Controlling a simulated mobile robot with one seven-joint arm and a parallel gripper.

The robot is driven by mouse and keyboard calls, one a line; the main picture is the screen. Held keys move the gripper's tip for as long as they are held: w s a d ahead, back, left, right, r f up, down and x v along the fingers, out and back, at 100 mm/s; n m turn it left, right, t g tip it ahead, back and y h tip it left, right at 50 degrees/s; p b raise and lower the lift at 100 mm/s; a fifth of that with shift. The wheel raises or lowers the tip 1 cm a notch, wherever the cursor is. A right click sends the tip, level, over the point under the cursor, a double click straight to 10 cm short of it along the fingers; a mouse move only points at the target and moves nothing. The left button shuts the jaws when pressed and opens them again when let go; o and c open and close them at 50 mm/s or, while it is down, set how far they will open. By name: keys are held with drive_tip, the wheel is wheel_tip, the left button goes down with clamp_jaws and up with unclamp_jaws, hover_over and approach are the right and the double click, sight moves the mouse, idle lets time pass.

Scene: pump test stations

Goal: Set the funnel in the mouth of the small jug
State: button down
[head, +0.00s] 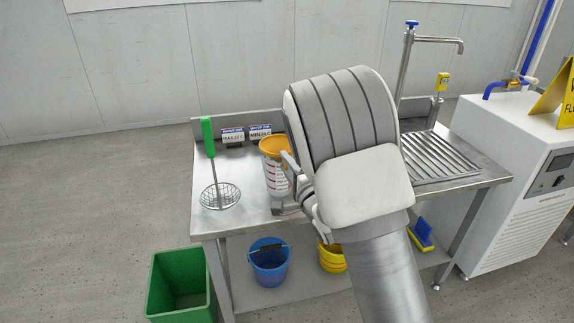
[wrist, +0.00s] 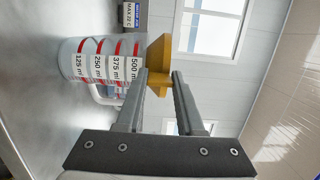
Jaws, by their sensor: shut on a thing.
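The orange-yellow funnel (head: 272,145) shows at the top of the small jug (head: 275,182), which stands upright on the steel bench. In the wrist view the funnel (wrist: 159,62) is between the tips of my gripper (wrist: 160,76), which is shut on it. The clear jug (wrist: 97,60) with red ml marks appears sideways there, its mouth end right beside the funnel. The funnel's spout is not visible, so I cannot tell whether it is seated or just above the mouth. In the head view my wrist hides most of my gripper.
A green-handled strainer (head: 220,195) lies left on the bench (head: 240,222). Two label signs (head: 246,134) stand behind the jug. A tap (head: 405,65) and drain grid (head: 440,158) are at right. Blue (head: 269,265) and yellow (head: 331,259) buckets are below; a green bin (head: 180,285) stands at left.

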idle(0.3)
unclamp_jaws()
drive_tip(key=shift+r+p, duration=2.2)
drive_tip(key=shift+r, duration=1.85)
